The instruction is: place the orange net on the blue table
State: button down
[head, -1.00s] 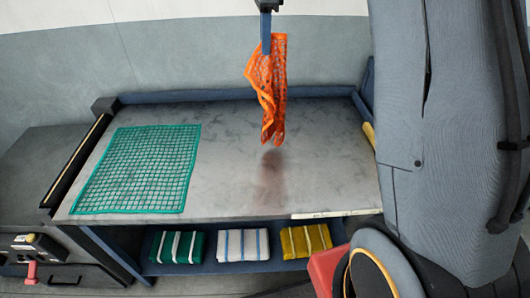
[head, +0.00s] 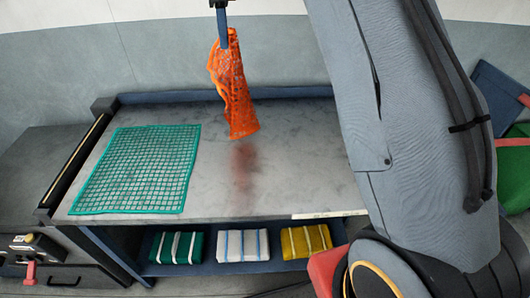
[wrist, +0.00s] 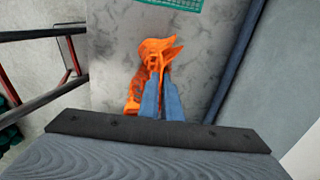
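The orange net (head: 234,85) hangs limp from my gripper (head: 222,30) above the blue-framed table (head: 290,160), with its lower end apart from the grey top. Its shadow lies on the table below it. In the wrist view my gripper's blue fingers (wrist: 161,100) are closed together on the bunched orange net (wrist: 152,58). The teal net (head: 138,170) lies flat on the left part of the table, and its edge shows at the top of the wrist view (wrist: 178,3).
Folded green (head: 177,247), white (head: 242,245) and yellow (head: 306,240) bundles sit on the shelf under the tabletop. A raised blue edge (head: 230,95) runs along the table's back. The middle of the tabletop is bare. My arm hides its right end.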

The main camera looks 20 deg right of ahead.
jog(key=w+a, duration=0.6)
jog(key=a, duration=0.3)
jog(key=shift+m, duration=0.3)
jog(key=s+d+f, duration=0.7)
jog(key=d+f, duration=0.5)
jog(key=f, duration=0.1)
jog(key=s+d+f, duration=0.8)
jog(key=d+f, duration=0.4)
jog(key=f, duration=0.1)
jog(key=s+d+f, duration=0.8)
jog(key=d+f, duration=0.4)
jog(key=shift+s+d+f, duration=0.15)
jog(key=shift+s+f, duration=0.1)
jog(key=shift+f, duration=0.15)
jog(key=c, duration=1.6)
grip_release()
jog(key=shift+o, duration=0.2)
